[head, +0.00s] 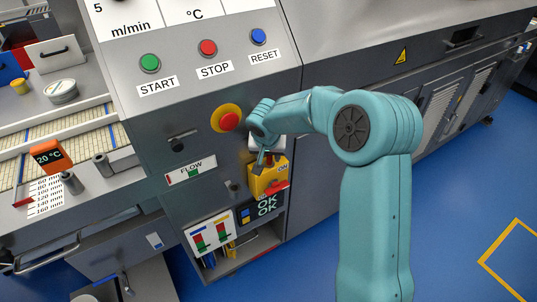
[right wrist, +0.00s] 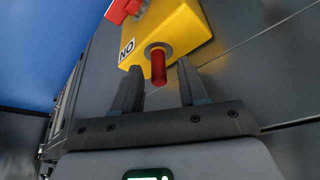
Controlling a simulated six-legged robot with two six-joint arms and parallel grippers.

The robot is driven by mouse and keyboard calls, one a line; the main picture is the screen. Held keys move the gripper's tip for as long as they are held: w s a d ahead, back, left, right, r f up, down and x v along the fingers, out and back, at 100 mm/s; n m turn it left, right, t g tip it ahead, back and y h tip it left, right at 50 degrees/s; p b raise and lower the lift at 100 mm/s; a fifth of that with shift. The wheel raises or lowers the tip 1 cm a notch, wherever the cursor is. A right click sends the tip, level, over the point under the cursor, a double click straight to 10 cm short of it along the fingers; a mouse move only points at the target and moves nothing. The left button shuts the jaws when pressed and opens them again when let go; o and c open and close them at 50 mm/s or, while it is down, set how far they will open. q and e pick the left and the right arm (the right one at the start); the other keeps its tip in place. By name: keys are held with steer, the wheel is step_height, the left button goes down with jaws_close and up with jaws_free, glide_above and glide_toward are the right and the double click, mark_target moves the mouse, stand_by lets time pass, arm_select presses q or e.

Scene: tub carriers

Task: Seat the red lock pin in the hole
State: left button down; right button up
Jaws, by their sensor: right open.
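The red lock pin (right wrist: 158,68) stands out of a round grey collar, the hole, on the face of a yellow box (right wrist: 175,28). How deep it sits I cannot tell. My right gripper (right wrist: 159,72) is open, with one dark finger on each side of the pin and a gap on both sides. In the head view my right gripper (head: 262,160) is in front of the yellow box (head: 268,178) and hides part of it. My left gripper is not in view.
A red handle (right wrist: 122,10) juts from the yellow box. On the panel, a red emergency button (head: 230,121) is close to my right wrist. An OK display (head: 267,205) is below the box. Blue floor (head: 440,230) is free to the right.

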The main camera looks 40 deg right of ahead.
steer(key=v, duration=1.1)
steer(key=shift+r, duration=0.25)
steer(key=shift+s, duration=0.15)
